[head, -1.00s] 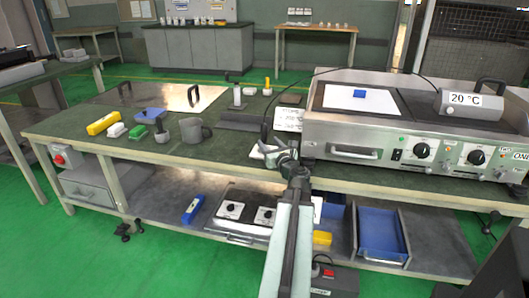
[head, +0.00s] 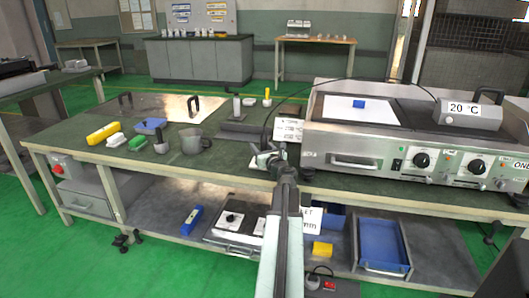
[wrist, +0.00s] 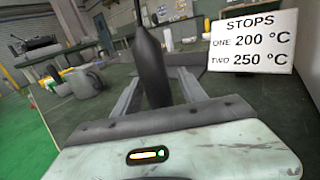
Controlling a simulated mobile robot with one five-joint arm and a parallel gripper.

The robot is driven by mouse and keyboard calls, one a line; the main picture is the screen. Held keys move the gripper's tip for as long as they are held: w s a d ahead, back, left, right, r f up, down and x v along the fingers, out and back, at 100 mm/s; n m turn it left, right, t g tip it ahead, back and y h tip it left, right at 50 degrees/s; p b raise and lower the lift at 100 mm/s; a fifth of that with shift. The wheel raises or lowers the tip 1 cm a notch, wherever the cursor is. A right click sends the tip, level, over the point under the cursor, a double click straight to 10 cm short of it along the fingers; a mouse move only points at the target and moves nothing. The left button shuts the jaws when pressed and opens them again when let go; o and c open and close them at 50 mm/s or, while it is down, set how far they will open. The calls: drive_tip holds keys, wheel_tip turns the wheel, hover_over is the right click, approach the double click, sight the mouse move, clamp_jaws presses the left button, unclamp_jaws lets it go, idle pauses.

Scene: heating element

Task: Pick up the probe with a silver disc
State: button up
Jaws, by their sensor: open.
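A dark tapered probe handle (wrist: 152,70) stands upright in the wrist view, with a thin cable rising from its top. It lies between the two grey fingers of my gripper (wrist: 157,88), which are apart. I cannot tell if they touch it. Its lower end is hidden behind my gripper, and no silver disc shows. In the head view my gripper (head: 268,152) is over the front part of the green bench (head: 240,172), left of the griddle. The cable (head: 290,95) arches from there to the griddle's 20 °C display (head: 470,110).
The griddle (head: 345,160) stands close on the right. A STOPS sign (wrist: 253,42) stands beside the probe. A grey mug (head: 195,140), a dark-handled tool (head: 160,140) and a yellow block (head: 103,133) are to the left. A lower shelf holds a blue tray (head: 383,245).

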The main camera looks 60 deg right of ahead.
clamp_jaws()
wheel_tip(320, 180, up, 10)
drive_tip(key=p, duration=1)
drive_tip(key=shift+r, duration=0.2)
